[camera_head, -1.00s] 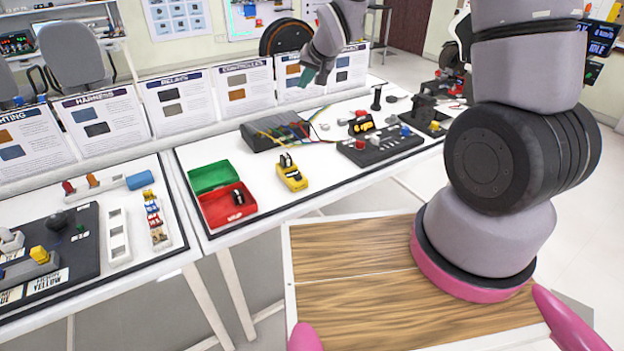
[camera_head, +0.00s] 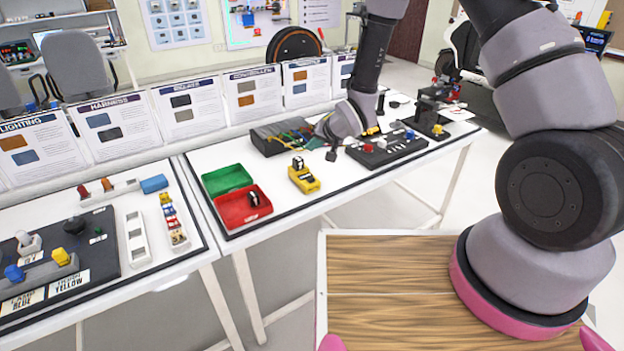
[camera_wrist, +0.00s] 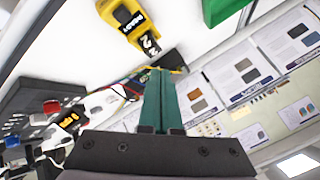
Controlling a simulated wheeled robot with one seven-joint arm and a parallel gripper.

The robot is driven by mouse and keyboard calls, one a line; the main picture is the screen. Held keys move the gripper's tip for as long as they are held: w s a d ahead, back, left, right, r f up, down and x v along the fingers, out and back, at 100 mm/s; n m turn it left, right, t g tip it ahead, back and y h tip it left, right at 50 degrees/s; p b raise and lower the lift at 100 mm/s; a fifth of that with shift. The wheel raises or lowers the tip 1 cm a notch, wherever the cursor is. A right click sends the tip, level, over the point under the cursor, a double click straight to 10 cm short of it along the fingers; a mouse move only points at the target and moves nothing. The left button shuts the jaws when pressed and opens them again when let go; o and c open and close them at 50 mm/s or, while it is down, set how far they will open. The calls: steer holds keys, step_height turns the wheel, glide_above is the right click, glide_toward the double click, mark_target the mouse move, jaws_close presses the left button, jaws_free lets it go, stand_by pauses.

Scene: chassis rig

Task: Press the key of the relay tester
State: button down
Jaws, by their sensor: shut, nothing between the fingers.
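The yellow tester (camera_head: 305,180), with a black and white part at its upper end, stands on the white table right of the red box. I take it for the relay tester. It also shows in the wrist view (camera_wrist: 127,22), at the top, with a dark label; I cannot make out its key.
A dark box with wires (camera_head: 268,142) lies behind the tester, close to my gripper. A black panel with red and blue knobs (camera_head: 388,152) is to the right. Bare table lies in front of the panel.

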mark_target(312, 180)
steer(key=shift+f, duration=4.4)
steer(key=shift+f, duration=0.1)
steer(key=shift+f, duration=0.3)
steer(key=shift+f, duration=0.5)
steer(key=shift+r, duration=0.95)
steer(key=shift+r, duration=2.5)
steer(key=shift+r, duration=0.1)
